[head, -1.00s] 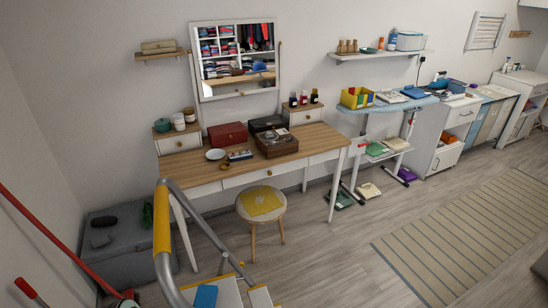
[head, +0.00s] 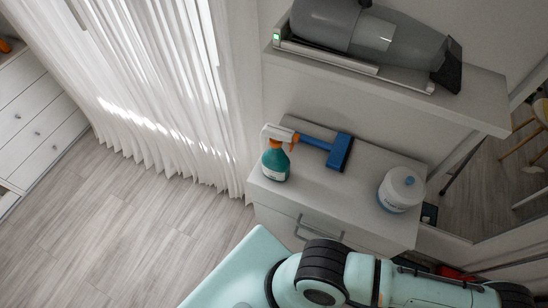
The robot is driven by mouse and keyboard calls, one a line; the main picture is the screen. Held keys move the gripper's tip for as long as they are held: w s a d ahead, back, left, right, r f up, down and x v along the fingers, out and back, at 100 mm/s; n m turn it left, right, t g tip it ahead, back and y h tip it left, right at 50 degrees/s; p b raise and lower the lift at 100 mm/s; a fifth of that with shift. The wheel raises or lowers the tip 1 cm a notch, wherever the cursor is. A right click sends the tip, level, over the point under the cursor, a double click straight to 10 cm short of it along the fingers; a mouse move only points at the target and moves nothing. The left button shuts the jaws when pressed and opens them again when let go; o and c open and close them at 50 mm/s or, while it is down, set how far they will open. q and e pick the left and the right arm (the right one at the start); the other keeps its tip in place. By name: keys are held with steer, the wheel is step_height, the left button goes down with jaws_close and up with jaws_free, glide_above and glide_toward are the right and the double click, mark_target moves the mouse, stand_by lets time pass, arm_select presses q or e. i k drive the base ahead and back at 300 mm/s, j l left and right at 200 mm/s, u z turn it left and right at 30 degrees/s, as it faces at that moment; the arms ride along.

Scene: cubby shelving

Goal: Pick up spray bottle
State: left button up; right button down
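The spray bottle (head: 275,160) has a teal body with a pale label and a white and orange trigger head. It stands upright at the left end of a white cabinet's top (head: 330,192). One of my arms lies across the bottom of the head view, below and in front of the cabinet. Neither gripper can be made out in the head view.
A blue squeegee-like tool (head: 338,152) lies right beside the spray bottle. A white tub (head: 401,190) stands at the cabinet's right end. A shelf (head: 470,95) with a grey handheld vacuum (head: 375,35) overhangs behind. White curtains (head: 160,90) hang left; floor there is clear.

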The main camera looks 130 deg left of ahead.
mark_target(276, 164)
steer(key=l+u, duration=0.15)
steer(key=u, duration=0.25)
steer(key=k+l+u, duration=0.1)
steer(key=u, duration=0.25)
steer(key=k+l+u, duration=0.1)
steer(key=u, duration=0.3)
steer(key=l+u, duration=0.1)
steer(key=u, duration=0.7)
steer(key=k+u, duration=0.1)
steer(key=u, duration=0.75)
steer(key=k+j+u, duration=0.1)
steer(key=u, duration=0.35)
steer(key=i+l+u, duration=0.15)
steer(key=u, duration=0.25)
steer(key=i+l+u, duration=0.15)
steer(key=u, duration=0.25)
steer(key=i+l+u, duration=0.1)
steer(key=l+u, duration=0.35)
steer(key=j+u, duration=0.1)
steer(key=j, duration=0.2)
